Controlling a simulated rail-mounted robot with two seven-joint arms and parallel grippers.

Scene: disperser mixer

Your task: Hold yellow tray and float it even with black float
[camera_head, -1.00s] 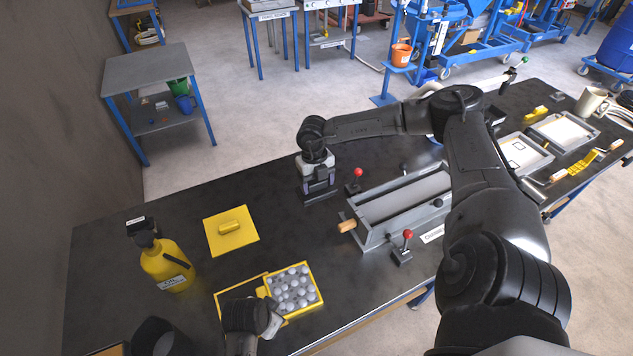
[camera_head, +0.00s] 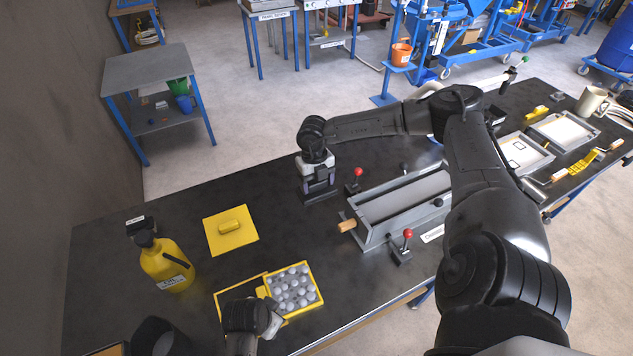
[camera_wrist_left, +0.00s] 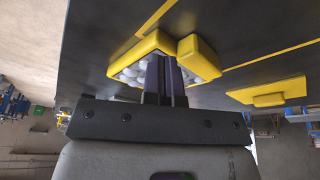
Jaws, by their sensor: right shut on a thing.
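The yellow tray (camera_head: 319,293), filled with several grey balls, sits at the front of the black bench. It also shows in the left wrist view (camera_wrist_left: 125,58). My left gripper (camera_wrist_left: 165,80) is at the tray's near side, its two dark fingers close together in front of the wall. I cannot tell whether they clasp it. In the head view my left wrist hides the fingers and the tray's near-left corner. My right gripper (camera_head: 319,180) is shut on the black float (camera_head: 321,197), a dark flat-based block, at the bench's far side, well apart from the tray.
A yellow outlined square (camera_head: 221,293) lies left of the tray. A yellow plate with a handle (camera_head: 219,243) lies behind it. A yellow bottle (camera_head: 165,264) stands left. A grey metal trough (camera_head: 372,238) with red-knobbed levers sits right. Bare bench lies between the plate and trough.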

